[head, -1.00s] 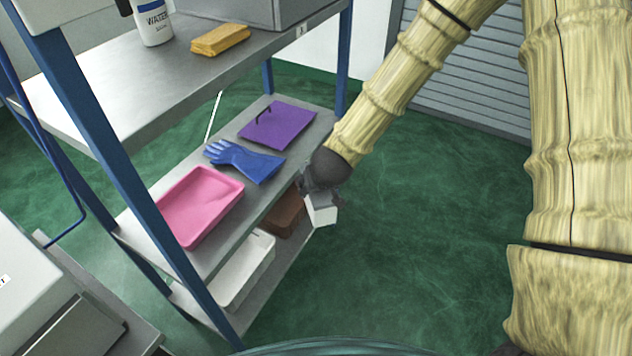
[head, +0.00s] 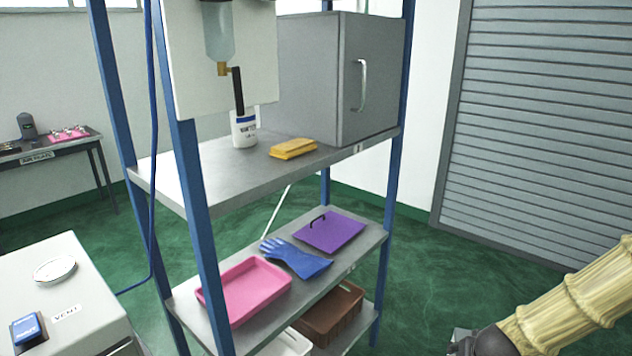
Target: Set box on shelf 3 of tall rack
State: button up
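The tall rack (head: 197,240) has blue posts and grey shelves. Its upper visible shelf (head: 190,171) carries a small label on its front edge, too small to read surely. A grey box-like cabinet with a handle (head: 335,80) stands at that shelf's right end. The shelf's front left part is bare. My gripper (head: 460,343) is at the bottom edge, right of the rack and apart from it. Its fingertips are cut off by the frame, so I cannot see whether it holds anything. No loose box shows clearly.
The upper shelf also bears a white bottle (head: 244,129) and yellow sponge (head: 293,149). A brown crate (head: 330,312) is below. Floor right of the rack is clear.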

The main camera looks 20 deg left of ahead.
aim_at(234, 169)
jog(key=z, duration=0.6)
jog(key=k, duration=0.85)
jog(key=z, duration=0.8)
jog(key=i, duration=0.85)
jog(key=u, duration=0.45)
jog(key=i, duration=1.05)
jog(key=u, duration=1.45)
jog(key=i, duration=0.55)
jog(key=u, duration=0.7)
